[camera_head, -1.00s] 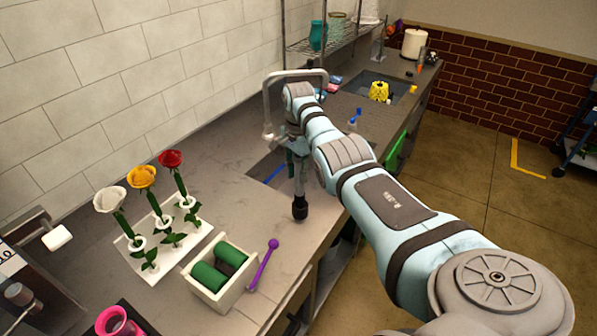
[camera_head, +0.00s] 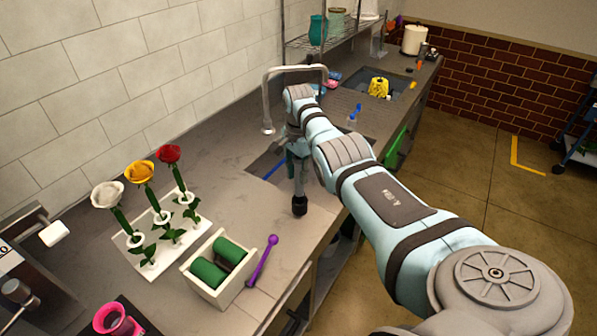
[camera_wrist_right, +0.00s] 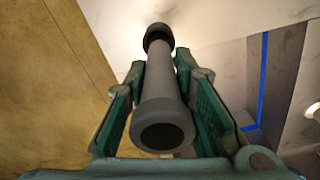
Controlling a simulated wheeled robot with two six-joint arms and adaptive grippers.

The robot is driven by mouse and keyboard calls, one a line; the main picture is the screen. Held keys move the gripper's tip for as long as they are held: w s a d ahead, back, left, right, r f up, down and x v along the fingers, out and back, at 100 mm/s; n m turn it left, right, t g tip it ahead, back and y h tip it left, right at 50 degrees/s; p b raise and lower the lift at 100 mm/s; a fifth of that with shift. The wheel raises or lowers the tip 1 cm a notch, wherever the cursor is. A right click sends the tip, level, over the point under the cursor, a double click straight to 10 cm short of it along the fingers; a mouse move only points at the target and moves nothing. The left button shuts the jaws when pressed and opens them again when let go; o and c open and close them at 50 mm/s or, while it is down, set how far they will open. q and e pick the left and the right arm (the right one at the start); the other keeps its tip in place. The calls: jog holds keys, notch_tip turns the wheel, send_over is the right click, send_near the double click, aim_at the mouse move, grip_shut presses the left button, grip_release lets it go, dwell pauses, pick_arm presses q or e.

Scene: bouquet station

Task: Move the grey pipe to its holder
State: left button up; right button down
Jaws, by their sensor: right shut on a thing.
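The grey pipe (camera_head: 299,186) hangs roughly upright with a black lower end, above the counter at the near edge of the front sink in the head view. My right gripper (camera_head: 298,158) is shut on it. In the right wrist view the grey pipe (camera_wrist_right: 162,100) lies between the green fingers of my right gripper (camera_wrist_right: 160,95), its open grey end towards the camera. I cannot tell whether its far black end touches the counter. I cannot pick out the pipe's holder. My left gripper is not in view.
A white stand (camera_head: 150,262) with three roses and a white box (camera_head: 222,290) with green rolls stand at the left. A faucet (camera_head: 267,100) rises behind my arm.

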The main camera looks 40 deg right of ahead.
jog(key=shift+f+b, duration=0.4)
jog(key=shift+f, duration=0.4)
jog(key=c, duration=1.3)
grip_release()
notch_tip(320, 180, up, 12)
jog(key=shift+a+r, duration=0.1)
